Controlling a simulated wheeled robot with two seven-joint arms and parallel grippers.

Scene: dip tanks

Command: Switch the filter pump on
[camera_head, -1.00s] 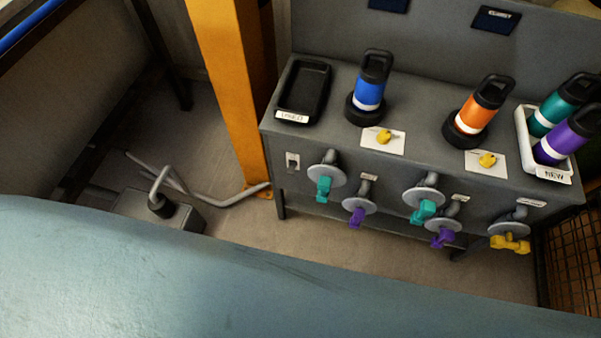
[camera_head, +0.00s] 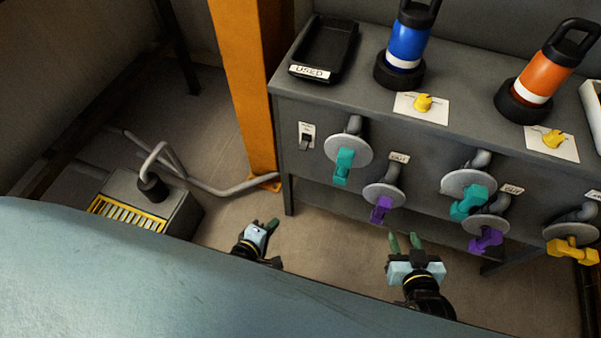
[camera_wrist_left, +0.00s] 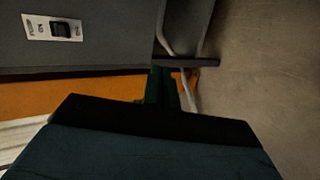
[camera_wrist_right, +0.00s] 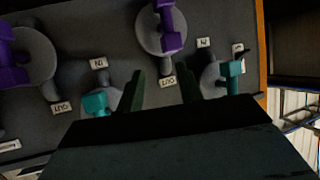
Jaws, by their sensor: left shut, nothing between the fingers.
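A black switch on a small white plate (camera_head: 306,137) is on the grey bench's front panel, at its left end below the USED tray. The lettering on the plate is too small to read surely in the head view. The switch also shows at the upper left of the left wrist view (camera_wrist_left: 60,29). My left gripper (camera_head: 272,224) is shut and empty, low in front of the bench's left end, apart from the switch. My right gripper (camera_head: 404,241) is open and empty, further right and below the valves. It also shows open in the right wrist view (camera_wrist_right: 162,88).
Teal valve handles (camera_head: 343,166), purple handles (camera_head: 381,209) and a yellow one (camera_head: 572,249) stick out from the front panel. An orange post (camera_head: 243,85) stands left of the bench. A grey box with a pipe (camera_head: 180,207) is on the floor at left.

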